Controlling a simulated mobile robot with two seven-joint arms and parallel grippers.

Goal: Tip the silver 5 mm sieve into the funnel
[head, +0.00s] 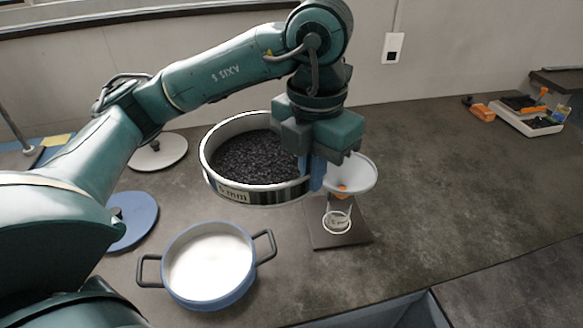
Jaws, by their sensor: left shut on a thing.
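The silver sieve (262,194) has a label ending in "mm" on its front wall and holds a layer of dark granules. My left gripper (313,178) is shut on the sieve's right rim and holds it above the bench, roughly level. The funnel (360,176) has a pale, wide mouth and an orange part below it. It stands just right of the sieve, partly hidden behind my gripper. Below the funnel, a clear vessel with a pale ring (337,221) stands on a dark square base (322,238). My right gripper is not in view.
A blue pot (212,299) with two dark handles and white contents stands at the front. A blue lid (134,222) and a white lid (170,152) lie at left. A white tray (520,121) with dark contents sits far right.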

